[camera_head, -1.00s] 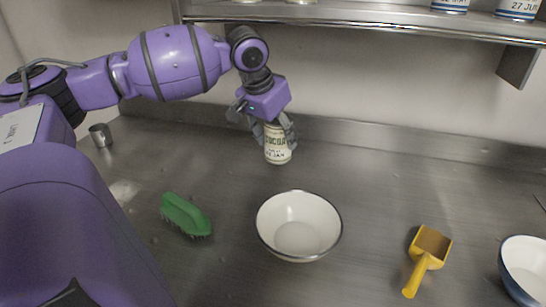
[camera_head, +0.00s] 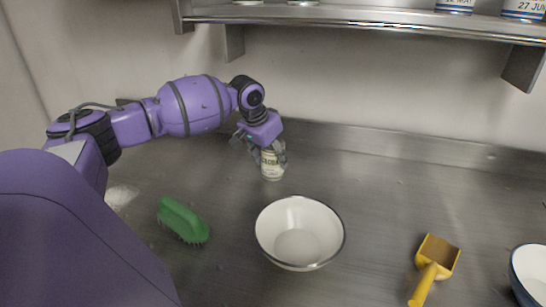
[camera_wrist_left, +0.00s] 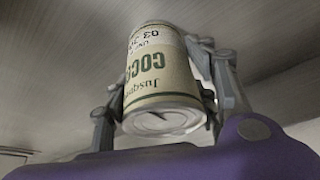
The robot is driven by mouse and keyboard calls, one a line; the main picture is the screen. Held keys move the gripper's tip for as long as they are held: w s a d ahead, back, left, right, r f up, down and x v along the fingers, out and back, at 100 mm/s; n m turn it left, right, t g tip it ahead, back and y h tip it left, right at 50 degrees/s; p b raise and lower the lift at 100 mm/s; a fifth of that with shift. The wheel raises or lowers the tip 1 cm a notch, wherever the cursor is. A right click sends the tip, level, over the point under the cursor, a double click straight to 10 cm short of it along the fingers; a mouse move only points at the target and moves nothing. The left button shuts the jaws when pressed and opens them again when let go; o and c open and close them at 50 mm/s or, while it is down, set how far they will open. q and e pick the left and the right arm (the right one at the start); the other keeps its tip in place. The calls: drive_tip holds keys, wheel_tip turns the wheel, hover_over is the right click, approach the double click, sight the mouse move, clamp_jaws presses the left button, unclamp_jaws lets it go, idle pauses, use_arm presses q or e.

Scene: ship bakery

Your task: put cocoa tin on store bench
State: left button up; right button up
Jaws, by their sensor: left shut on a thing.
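My right gripper is not in view.
A white bowl (camera_head: 298,216) stands in front of the tin. A green brush (camera_head: 183,219) lies left, a yellow scoop (camera_head: 436,262) right, and another bowl (camera_head: 530,272) at the right edge. A shelf (camera_head: 370,17) with tins runs above. The bench right of the tin is clear.

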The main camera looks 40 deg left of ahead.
use_arm(q)
drive_tip(key=shift+r, duration=0.15)
drive_tip(key=o, duration=1.5)
drive_tip(key=shift+c, duration=0.2)
drive_tip(key=shift+p+v, duration=0.5)
drive_tip(key=shift+v, duration=3.25)
drive_tip(key=shift+s, duration=0.1)
